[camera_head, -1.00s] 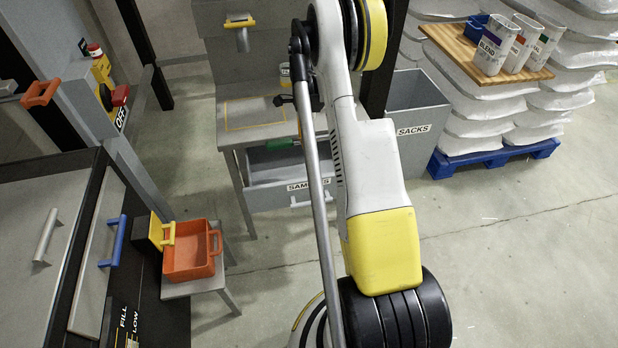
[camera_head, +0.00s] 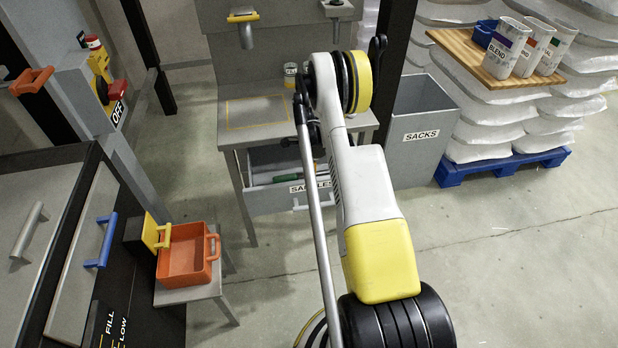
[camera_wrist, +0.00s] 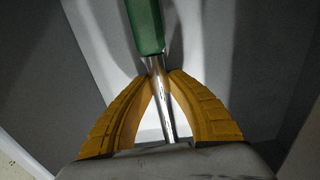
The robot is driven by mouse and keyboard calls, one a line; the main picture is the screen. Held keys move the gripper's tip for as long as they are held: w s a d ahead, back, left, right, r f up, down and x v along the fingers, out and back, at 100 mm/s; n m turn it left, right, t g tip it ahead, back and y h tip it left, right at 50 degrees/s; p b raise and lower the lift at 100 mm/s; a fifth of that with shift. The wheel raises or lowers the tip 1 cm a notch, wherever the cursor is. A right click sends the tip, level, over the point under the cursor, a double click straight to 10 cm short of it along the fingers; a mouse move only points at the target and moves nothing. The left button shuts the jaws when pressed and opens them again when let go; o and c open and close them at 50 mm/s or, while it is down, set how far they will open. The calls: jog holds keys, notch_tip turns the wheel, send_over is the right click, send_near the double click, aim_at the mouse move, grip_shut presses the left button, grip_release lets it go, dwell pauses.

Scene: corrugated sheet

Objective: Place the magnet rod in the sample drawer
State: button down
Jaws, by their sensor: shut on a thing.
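The magnet rod has a green handle and a bright metal shaft. In the wrist view its handle (camera_wrist: 146,26) points away at the top, and my gripper's yellow fingers (camera_wrist: 160,75) are closed around the shaft. In the head view the green handle (camera_head: 287,177) shows low inside the open sample drawer (camera_head: 264,203), below its rim line. Whether it touches the drawer floor I cannot tell. My gripper is mostly hidden behind my arm in the head view. The drawer's label is partly covered by my arm.
The drawer sits under a grey bench (camera_head: 252,117) with a yellow outlined square. A grey sacks bin (camera_head: 418,150) stands to its right. An orange tray (camera_head: 187,257) rests on a small stool at left. Open floor lies at the front right.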

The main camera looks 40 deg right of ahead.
jog(key=shift+r, duration=0.1)
jog(key=c, duration=1.4)
grip_release()
jog(key=shift+f, duration=0.2)
jog(key=shift+o, duration=0.2)
